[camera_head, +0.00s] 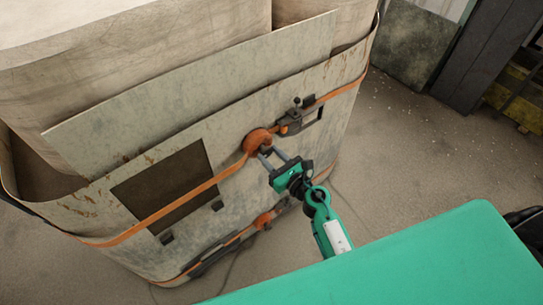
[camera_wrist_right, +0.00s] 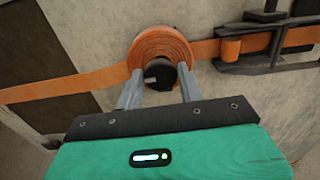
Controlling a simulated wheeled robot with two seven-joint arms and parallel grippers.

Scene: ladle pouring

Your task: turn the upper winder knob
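The upper winder (camera_head: 257,140) is a round orange roll of strap on the grey wall of a large wrapped container. In the right wrist view, the orange roll (camera_wrist_right: 163,42) has a dark knob (camera_wrist_right: 160,74) at its centre. My right gripper (camera_head: 271,156) is in front of the winder, and its two grey fingers are apart. In the right wrist view, the right gripper's fingertips (camera_wrist_right: 159,84) sit on either side of the knob's lower part. I cannot tell whether they touch it. My left gripper is not in view.
The orange strap (camera_head: 190,193) runs across the wall, through a dark ratchet bracket (camera_head: 293,120) right of the winder. A lower winder (camera_head: 263,220) sits below on a second strap. A dark rectangular panel (camera_head: 165,187) is at left. The floor (camera_head: 430,150) at right is clear.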

